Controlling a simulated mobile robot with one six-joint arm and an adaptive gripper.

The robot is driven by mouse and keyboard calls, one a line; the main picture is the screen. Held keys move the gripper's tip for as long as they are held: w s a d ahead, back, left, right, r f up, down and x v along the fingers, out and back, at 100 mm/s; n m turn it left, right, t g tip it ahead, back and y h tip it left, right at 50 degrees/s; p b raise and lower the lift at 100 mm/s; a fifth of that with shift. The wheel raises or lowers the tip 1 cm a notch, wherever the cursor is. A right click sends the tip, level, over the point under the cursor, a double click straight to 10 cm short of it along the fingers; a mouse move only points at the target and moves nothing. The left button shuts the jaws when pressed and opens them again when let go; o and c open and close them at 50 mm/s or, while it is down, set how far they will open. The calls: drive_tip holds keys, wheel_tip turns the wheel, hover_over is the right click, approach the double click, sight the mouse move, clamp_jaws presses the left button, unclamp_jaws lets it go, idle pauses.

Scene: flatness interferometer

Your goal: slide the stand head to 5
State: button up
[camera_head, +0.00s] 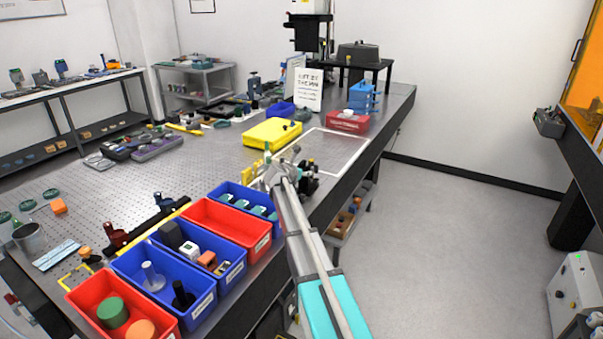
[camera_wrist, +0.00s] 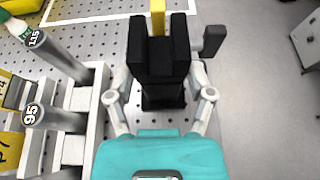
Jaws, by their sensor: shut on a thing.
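My gripper (camera_wrist: 161,38) is in the wrist view, its two black finger pads close together. A narrow yellow bar (camera_wrist: 158,14) shows between and beyond the pads, and the gripper is shut on it. A black body (camera_wrist: 162,92) lies below the pads, and a dark knob (camera_wrist: 213,40) sticks out at the right. These may be parts of the stand head, but I cannot tell. No scale mark 5 is readable. In the head view my gripper (camera_head: 277,176) is at the table's right edge, beside small dark knobs (camera_head: 312,166); its fingertips are too small to make out.
Grey posts marked 115 (camera_wrist: 58,55) and 95 (camera_wrist: 60,119) stand close left of my gripper. Blue and red bins (camera_head: 226,226) line the table's near edge. A yellow tray (camera_head: 271,132) lies beyond. The floor (camera_head: 455,240) on the right is clear.

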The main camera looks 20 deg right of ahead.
drive_tip(key=shift+c, duration=0.6)
wheel_tip(320, 180, up, 5)
drive_tip(key=p, duration=0.5)
drive_tip(key=o, duration=1.3)
drive_tip(key=shift+f, duration=0.15)
